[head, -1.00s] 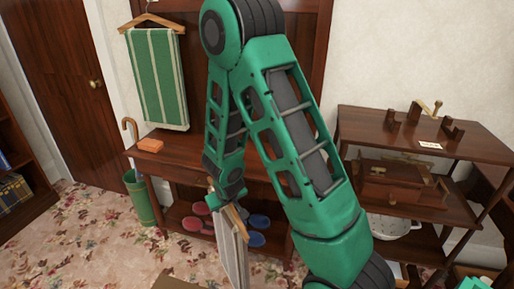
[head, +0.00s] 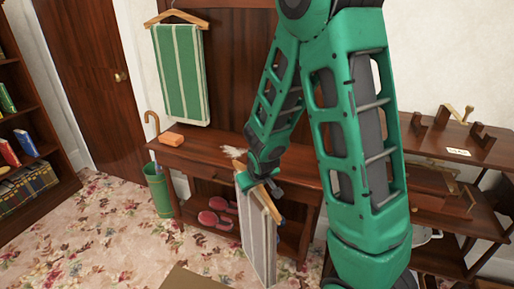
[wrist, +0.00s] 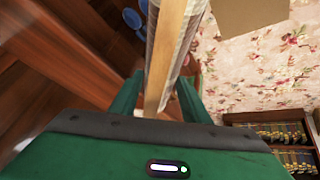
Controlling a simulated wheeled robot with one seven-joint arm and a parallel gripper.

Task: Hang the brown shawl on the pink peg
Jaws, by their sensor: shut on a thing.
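My gripper (head: 262,180) is shut on a wooden hanger (head: 272,204) in front of the bench of the hall stand. The hanger also runs between my fingers in the wrist view (wrist: 170,55). A grey-beige cloth with pale stripes (head: 258,243) hangs from it; it looks more grey than brown, and I cannot tell for sure that it is the shawl. A green striped cloth (head: 180,75) hangs on another hanger (head: 176,18) on the stand's back panel (head: 240,60). No pink peg shows; the top of the stand is out of frame and my arm covers part of the panel.
The bench (head: 205,157) holds an orange block (head: 171,139) and a small whitish thing (head: 233,152). Red slippers (head: 215,219) lie below. A green bin (head: 158,190) with a cane stands left. A shelf unit (head: 455,150) stands right, a bookcase (head: 25,150) far left.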

